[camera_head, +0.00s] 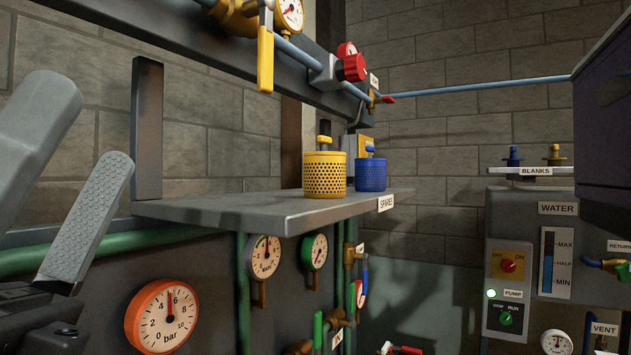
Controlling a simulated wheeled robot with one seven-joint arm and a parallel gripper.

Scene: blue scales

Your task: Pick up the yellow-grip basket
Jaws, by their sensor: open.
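The yellow basket (324,175) is a perforated cylinder with a yellow grip (324,142) on top. It stands upright on the grey shelf (275,210) labelled SPARES. A blue perforated basket (370,174) with a blue top grip stands just behind and to the right of it. My gripper (80,170) is at the far left, in front of the shelf and well apart from both baskets. Its grey ridged finger pad shows, and the jaws are open and empty. Part of the gripper is cut off by the left edge.
Above the shelf runs a pipe with a yellow lever (265,60) and a red knob (354,68). A dark post (147,130) rises at the shelf's left end. An orange-rimmed gauge (162,317) sits below. A water panel (530,270) stands at right. The shelf left of the baskets is bare.

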